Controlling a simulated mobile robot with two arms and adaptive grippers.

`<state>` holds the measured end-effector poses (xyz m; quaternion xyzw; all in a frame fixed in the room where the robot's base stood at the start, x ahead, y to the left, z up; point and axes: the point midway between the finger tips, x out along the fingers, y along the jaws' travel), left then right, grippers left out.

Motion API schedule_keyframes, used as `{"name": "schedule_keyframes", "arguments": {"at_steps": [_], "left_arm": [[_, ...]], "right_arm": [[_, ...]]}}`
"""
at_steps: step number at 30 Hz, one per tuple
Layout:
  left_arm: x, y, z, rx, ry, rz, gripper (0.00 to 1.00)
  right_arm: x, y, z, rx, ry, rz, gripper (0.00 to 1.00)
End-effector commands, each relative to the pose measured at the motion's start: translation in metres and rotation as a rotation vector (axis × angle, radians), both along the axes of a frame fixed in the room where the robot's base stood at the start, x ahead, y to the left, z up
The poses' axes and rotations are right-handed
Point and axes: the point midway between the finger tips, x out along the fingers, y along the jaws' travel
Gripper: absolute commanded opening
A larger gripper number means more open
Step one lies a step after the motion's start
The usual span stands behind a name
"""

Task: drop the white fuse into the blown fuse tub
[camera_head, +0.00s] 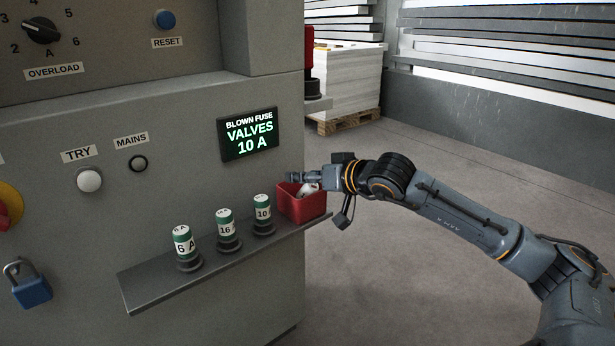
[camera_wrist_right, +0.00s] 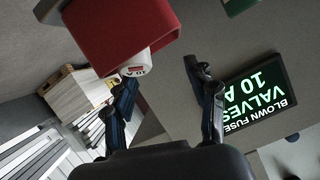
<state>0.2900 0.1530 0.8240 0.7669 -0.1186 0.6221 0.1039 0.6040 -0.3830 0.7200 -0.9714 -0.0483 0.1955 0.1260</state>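The white fuse (camera_head: 307,189) shows at the opening of the red tub (camera_head: 303,208), at the right end of the shelf. In the right wrist view the white fuse (camera_wrist_right: 138,69) pokes out past the rim of the red tub (camera_wrist_right: 105,35); its lower part is hidden by the tub wall. My right gripper (camera_head: 300,178) is over the tub. In the wrist view its fingers (camera_wrist_right: 160,75) stand wide apart, with the fuse beside the left-hand fingertip and not clamped. I cannot tell whether that finger touches it. My left gripper is not in view.
Several green-and-white fuses stand upright in sockets on the shelf (camera_head: 150,292), the 10 one (camera_head: 263,208) close to the tub. The display (camera_head: 249,135) on the grey panel reads BLOWN FUSE VALVES 10 A.

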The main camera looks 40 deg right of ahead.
Motion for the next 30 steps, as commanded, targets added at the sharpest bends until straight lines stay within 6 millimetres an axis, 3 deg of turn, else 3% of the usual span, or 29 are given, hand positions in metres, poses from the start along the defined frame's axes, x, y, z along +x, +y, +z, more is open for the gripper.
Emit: {"name": "schedule_keyframes", "arguments": {"at_steps": [8,23,30], "left_arm": [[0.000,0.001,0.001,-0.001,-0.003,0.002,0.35],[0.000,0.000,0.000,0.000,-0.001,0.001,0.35],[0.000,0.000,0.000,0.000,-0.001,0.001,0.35]], "right_arm": [[-0.005,-0.003,0.001,-0.001,0.001,-0.004,0.56],[-0.038,-0.001,0.015,0.008,0.000,0.008,0.56],[-0.056,-0.009,0.020,0.004,0.002,-0.001,0.56]]}}
